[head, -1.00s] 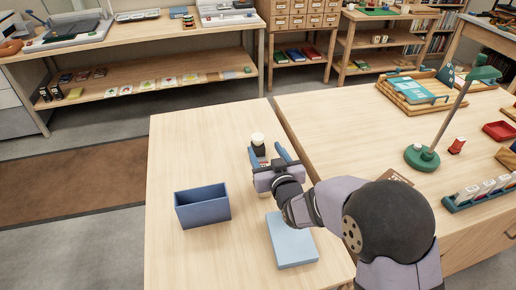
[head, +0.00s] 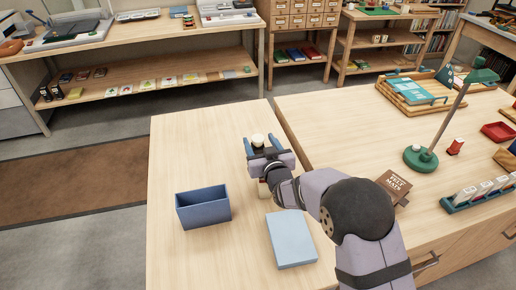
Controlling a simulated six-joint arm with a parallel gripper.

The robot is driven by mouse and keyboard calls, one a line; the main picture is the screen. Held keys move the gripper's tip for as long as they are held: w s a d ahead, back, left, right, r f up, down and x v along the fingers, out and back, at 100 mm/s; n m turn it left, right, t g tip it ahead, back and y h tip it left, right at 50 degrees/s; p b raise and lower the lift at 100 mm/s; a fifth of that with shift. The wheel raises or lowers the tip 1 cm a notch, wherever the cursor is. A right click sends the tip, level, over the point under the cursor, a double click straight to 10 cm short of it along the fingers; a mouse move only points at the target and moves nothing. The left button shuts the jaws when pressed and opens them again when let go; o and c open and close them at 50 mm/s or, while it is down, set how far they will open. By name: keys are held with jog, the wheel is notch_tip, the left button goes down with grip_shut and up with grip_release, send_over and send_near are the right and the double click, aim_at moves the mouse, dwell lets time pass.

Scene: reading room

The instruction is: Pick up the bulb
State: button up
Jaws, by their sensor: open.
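The bulb (head: 257,139) is a small cream-white dome on a dark base, standing towards the far end of the left wooden table. My gripper (head: 263,143) is open, with one blue finger on each side of the bulb. The near part of the bulb's base is hidden behind the gripper's body. I cannot tell whether the fingers touch it.
An open blue box (head: 203,208) stands left of my arm on the wooden table (head: 180,150). A light blue flat block (head: 291,240) lies near the front. On the right table are a green lamp (head: 421,158) and a brown sign (head: 393,186). The table's left far area is clear.

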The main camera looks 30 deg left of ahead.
jog(key=shift+w+a, duration=0.15)
jog(key=shift+a, duration=0.05)
grip_shut()
notch_tip(320, 180, up, 10)
jog(key=b, duration=0.1)
dwell(0.7)
